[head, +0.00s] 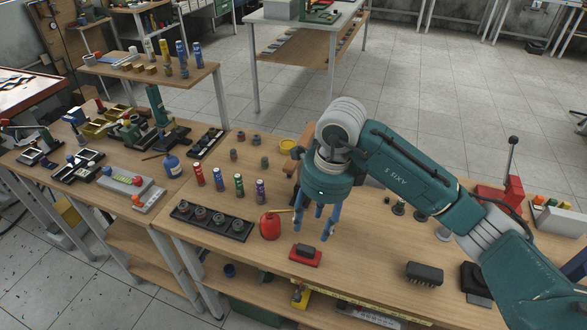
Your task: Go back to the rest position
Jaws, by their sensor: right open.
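My right gripper (315,222) hangs from the teal arm that comes in from the right. Its blue-grey fingers point down and are spread apart with nothing between them. It is above the wooden workbench (375,260), right of a red oil can (270,226) and behind a small red block with a dark top (305,255). The wrist hides part of the bench behind it. My left gripper does not show.
A black tray (210,222) with several round parts lies at the bench's left, with several coloured cylinders (239,185) behind it. A red lever press (505,190) stands at the right. A dark block (424,272) lies near the front edge. Tiled floor (430,90) is open behind.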

